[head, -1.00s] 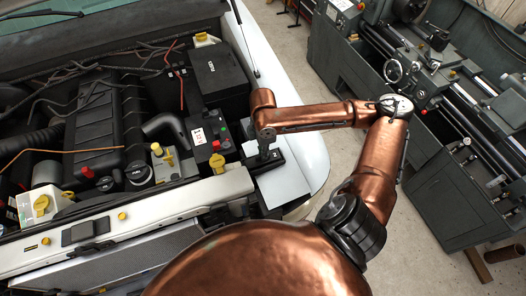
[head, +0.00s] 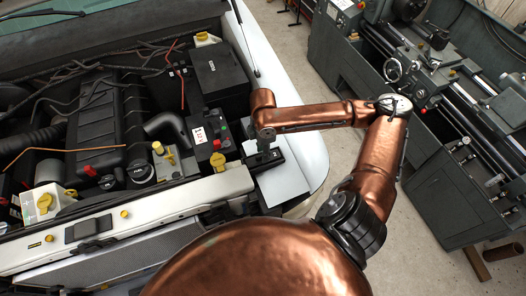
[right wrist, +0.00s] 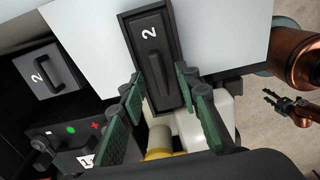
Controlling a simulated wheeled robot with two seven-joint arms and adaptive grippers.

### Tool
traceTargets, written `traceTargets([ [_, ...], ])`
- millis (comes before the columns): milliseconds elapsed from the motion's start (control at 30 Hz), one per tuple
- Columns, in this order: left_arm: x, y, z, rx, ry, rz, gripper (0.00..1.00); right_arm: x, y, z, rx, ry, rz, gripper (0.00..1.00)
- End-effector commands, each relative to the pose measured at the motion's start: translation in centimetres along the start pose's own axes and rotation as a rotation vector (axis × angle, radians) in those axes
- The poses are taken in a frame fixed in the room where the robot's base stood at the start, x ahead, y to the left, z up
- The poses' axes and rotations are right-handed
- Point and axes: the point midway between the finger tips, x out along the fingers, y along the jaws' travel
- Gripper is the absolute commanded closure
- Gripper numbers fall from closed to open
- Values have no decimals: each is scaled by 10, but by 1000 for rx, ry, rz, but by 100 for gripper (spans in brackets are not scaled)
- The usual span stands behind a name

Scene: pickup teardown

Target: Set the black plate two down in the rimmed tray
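The black plate two (right wrist: 150,42), marked with a white 2 and with a raised ridge handle, lies inside the black rimmed tray (right wrist: 125,38) in the right wrist view. The tray rests on a pale sheet and also shows in the head view (head: 274,163). My right gripper (right wrist: 159,76) is open. Its two green-padded fingers stand apart on either side of the plate's near end, with the ridge between them and a gap visible. In the head view my right gripper (head: 264,142) is over the tray.
A black box (head: 218,68) and a battery (head: 209,135) sit left of the tray in the engine bay. A dark panel (right wrist: 47,82) also marked 2 shows in the right wrist view. A lathe (head: 430,80) stands to the right, with open floor between.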

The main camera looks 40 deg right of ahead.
Motion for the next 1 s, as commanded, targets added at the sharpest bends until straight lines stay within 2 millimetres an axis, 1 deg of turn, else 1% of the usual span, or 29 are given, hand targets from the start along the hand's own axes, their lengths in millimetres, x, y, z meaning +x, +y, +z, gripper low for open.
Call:
traceTargets([
  [167,0,-2,6,-1,-8,-2,60,0,0,0,0,-1,0,70],
  [267,0,-2,6,-1,-7,-2,60,-6,0,0,0,-1,1,70],
  [367,0,-1,5,-1,-6,-1,60,-20,1,0,0,0,4,70],
  [600,0,-1,3,0,-5,-1,60,-71,2,0,-1,0,5,70],
  [700,0,0,3,0,-4,-1,60,-90,2,1,-1,-1,5,70],
  [833,0,0,3,0,-4,0,60,-108,1,0,0,1,2,70],
  [1000,0,0,3,0,-4,0,60,-119,1,1,0,0,0,70],
])
